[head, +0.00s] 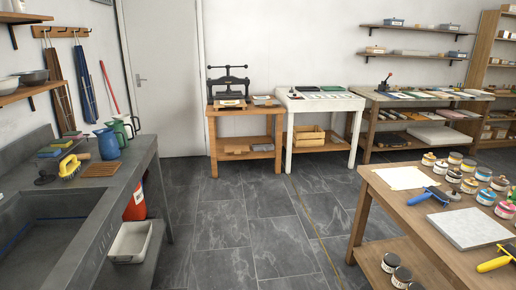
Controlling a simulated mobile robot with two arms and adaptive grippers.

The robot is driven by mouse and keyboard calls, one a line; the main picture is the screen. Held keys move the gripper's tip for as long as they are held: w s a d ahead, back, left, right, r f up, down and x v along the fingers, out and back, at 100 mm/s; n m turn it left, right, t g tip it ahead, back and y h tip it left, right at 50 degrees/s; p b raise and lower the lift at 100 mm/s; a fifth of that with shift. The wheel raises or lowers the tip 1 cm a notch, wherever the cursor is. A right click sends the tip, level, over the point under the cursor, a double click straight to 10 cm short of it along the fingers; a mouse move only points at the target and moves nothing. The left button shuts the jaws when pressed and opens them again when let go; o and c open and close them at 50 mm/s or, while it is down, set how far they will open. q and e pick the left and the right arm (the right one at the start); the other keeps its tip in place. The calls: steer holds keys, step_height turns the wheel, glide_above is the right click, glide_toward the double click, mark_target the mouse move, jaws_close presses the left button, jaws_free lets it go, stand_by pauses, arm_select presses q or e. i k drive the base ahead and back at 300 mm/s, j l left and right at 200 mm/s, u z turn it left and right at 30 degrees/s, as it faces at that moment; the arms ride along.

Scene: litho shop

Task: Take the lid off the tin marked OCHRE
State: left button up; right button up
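Several small tins stand in a group on the wooden table at the right, among them one with a gold-brown lid (429,159) and one with a dark top (454,174). Others carry coloured bands, such as a tin with a blue band (486,196) and a tin at the right edge (505,210). The labels are too small to read, so I cannot tell which tin is marked OCHRE. Neither of my grippers is in view.
The wooden table (392,198) also holds a grey stone slab (470,228), a blue-handled roller (428,196), a yellow-handled tool (497,261) and a cream sheet (405,178). More tins (390,262) stand on its lower shelf. A grey sink counter (110,195) is left. Open floor (235,230) lies between.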

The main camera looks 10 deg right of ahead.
mark_target(430, 156)
steer(key=i+j+z, duration=0.1)
steer(key=i+z, duration=0.3)
steer(key=i+j+z, duration=0.2)
steer(key=i+z, duration=0.2)
steer(key=i+j+z, duration=0.65)
steer(key=z, duration=0.15)
steer(key=i+j+z, duration=0.25)
steer(key=j+z, duration=0.15)
steer(key=j, duration=0.15)
steer(key=i+j+z, duration=0.15)
steer(key=j+z, duration=0.25)
steer(key=j, duration=0.15)
steer(key=j+z, duration=0.4)
steer(key=j, duration=0.15)
steer(key=j+z, duration=0.4)
steer(key=j, duration=0.25)
